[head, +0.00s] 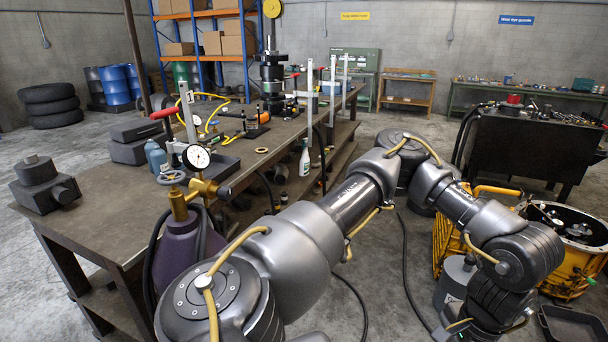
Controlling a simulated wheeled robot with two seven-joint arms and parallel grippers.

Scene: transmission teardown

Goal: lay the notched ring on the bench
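The bench (95,195) is a long dark table running from the left front toward the back. A small brass-coloured ring (262,150) lies flat on it near its right edge. It is too small to tell whether it has notches, so I cannot say that it is the notched ring. No other ring that I can identify as the notched one shows. One of my arms crosses the middle and bends down at the right. Its end is hidden or out of frame at the lower right. Neither gripper shows.
A dial gauge (197,157), a spray bottle (304,160) and a grey block fixture (45,186) stand on or along the bench. A yellow housing (567,252) with parts inside is at the right. A dark cart (525,145) stands behind it. The bench's front left top has bare room.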

